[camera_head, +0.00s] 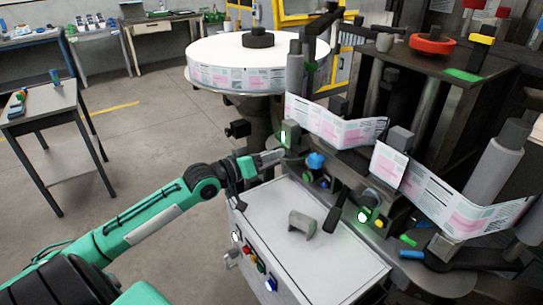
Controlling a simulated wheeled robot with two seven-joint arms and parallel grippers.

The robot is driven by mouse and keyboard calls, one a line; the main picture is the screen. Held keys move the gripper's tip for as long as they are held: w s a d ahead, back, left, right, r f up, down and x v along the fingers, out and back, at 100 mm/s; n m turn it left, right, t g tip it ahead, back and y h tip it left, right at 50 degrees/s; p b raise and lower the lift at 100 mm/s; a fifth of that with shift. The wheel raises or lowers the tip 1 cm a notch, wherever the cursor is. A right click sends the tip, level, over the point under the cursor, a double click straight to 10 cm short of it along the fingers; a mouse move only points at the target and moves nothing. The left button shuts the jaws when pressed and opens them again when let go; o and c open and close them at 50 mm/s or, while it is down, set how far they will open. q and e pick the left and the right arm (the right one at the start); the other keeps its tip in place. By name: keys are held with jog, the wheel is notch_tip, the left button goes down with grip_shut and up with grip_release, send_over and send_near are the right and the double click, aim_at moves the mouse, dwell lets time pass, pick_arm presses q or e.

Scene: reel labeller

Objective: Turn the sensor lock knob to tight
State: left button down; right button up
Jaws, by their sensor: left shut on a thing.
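My left arm reaches in from the lower left. My right gripper is not in view.
A large white label reel (257,50) stands behind the gripper. The printed label web (335,128) runs right past rollers.

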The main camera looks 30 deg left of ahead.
pick_arm(q)
jog(key=shift+f+m, duration=0.15)
jog(key=shift+m, duration=1.15)
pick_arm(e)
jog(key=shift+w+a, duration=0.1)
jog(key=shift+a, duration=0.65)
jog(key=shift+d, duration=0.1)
